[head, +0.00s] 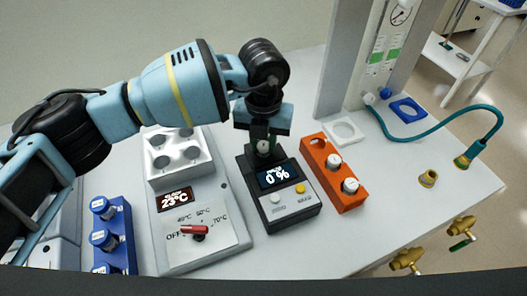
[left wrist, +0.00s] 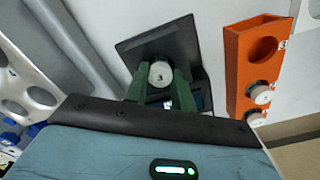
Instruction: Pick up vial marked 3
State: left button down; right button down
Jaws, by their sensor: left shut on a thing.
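My left gripper (head: 263,140) reaches down over the back of a black device (head: 282,220) whose display reads 0 %. In the left wrist view, its green fingers (left wrist: 159,84) are shut on the vial marked 3 (left wrist: 160,72), gripping it from both sides below its pale cap. The black device (left wrist: 140,52) lies beneath the vial. I cannot tell whether the vial touches the device or is held just above it. My right gripper is not in view.
An orange rack (head: 345,191) right of the device holds two white-capped vials; its far hole is empty. Left stand a heater block (head: 188,236) reading 23 °C and a blue rack (head: 125,244) with several capped vials. A teal hose (head: 430,124) crosses the bench's back right.

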aim_at(263, 145)
pick_arm(q)
notch_tip(263, 145, up, 10)
dwell(0.6)
jog(key=shift+w+a, duration=0.1)
